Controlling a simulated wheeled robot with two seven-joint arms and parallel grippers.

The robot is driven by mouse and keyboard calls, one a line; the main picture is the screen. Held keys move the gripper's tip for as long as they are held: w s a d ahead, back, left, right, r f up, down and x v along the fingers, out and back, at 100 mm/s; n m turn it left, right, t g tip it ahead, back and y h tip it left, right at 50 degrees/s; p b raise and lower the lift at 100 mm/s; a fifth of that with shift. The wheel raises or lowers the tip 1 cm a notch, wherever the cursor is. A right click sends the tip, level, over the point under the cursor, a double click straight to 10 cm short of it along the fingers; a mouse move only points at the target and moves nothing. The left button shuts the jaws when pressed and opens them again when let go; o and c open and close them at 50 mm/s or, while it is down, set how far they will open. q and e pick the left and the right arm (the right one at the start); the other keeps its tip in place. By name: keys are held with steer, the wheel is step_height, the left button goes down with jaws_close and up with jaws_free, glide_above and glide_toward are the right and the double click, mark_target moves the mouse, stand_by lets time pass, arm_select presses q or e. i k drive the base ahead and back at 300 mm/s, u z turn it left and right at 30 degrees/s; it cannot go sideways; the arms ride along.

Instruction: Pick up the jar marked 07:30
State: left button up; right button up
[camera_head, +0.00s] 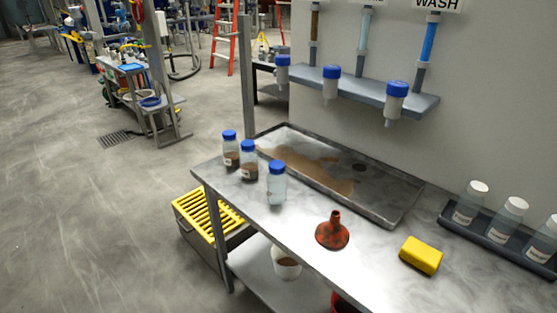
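Three clear jars with blue lids stand upright near the left end of the metal bench (300,240). The leftmost jar (231,153) and the middle jar (249,163) have brown contents at the bottom and pale labels. The third jar (276,187), nearest me, looks clear or pale. Three white-lidded jars, the left one (465,207), the middle one (507,224) and the right one (544,246), stand in a dark rack (483,243) at the right. The label writing is too small to read, so I cannot tell which is marked 07:30. Neither gripper is in view.
A stained shallow tray (384,215) lies behind the blue-lidded jars. A red funnel (332,234) and a yellow sponge (421,256) sit on the bench. A wall shelf (350,92) holds blue-capped fittings under pipes.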

mark_target(277, 185)
steer(key=u, duration=0.5)
steer(key=k, duration=0.6)
steer(key=u, duration=1)
steer(key=i, duration=1.05)
steer(key=z, duration=0.7)
steer(key=i, duration=0.65)
steer(key=z, duration=0.65)
